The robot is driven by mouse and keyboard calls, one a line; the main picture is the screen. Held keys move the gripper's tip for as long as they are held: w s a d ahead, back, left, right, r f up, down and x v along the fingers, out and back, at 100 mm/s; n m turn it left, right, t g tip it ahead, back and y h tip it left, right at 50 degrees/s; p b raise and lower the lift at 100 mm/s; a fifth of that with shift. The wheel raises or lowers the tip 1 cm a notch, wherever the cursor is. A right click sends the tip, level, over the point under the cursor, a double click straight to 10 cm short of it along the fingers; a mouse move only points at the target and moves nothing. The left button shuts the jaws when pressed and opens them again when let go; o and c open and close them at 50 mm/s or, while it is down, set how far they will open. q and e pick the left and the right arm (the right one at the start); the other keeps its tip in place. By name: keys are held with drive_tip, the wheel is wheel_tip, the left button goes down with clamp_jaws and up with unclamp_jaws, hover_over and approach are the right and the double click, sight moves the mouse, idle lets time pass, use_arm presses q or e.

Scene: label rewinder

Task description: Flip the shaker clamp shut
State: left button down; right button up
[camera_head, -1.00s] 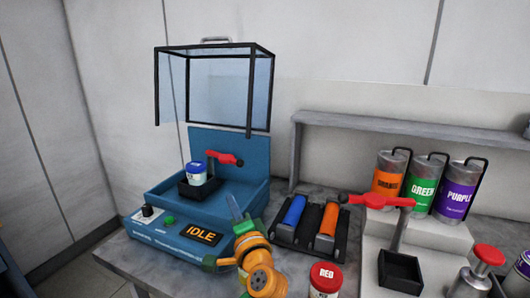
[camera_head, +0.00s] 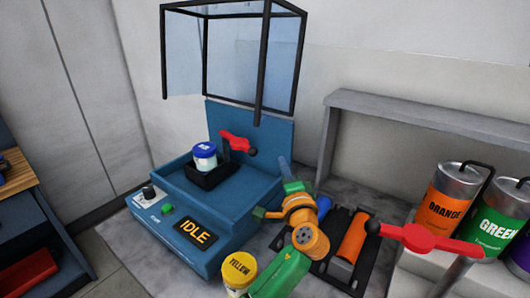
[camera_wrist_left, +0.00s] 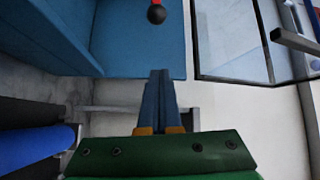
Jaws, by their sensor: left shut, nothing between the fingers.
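The shaker is a blue machine (camera_head: 172,203) with an IDLE screen. On its deck, a white jar with a blue lid (camera_head: 204,155) sits in a black holder (camera_head: 208,178). The shaker clamp (camera_head: 236,143) stands beside the jar, its red handle pointing right, away from the jar, and ending in a black knob. In the left wrist view the knob (camera_wrist_left: 156,14) shows at the top edge. My left gripper (camera_head: 284,163) is right of the clamp, apart from it. Its fingers (camera_wrist_left: 159,74) are together and empty. My right gripper is out of view.
A clear black-framed hood (camera_head: 263,70) is raised above the shaker. Orange (camera_head: 352,238) and blue rolls lie in a rack at right. A second red-handled clamp (camera_head: 425,240) is at front right. A yellow-lidded jar (camera_head: 239,270) stands in front.

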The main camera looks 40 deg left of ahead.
use_arm(q)
drive_tip(key=w+a+p, duration=0.1)
drive_tip(key=a+p, duration=0.3)
drive_tip(key=a, duration=0.4)
drive_tip(key=shift+w+p, duration=0.25)
drive_tip(key=shift+p, duration=0.05)
drive_tip(key=shift+w+f, duration=0.1)
drive_tip(key=shift+w, duration=0.05)
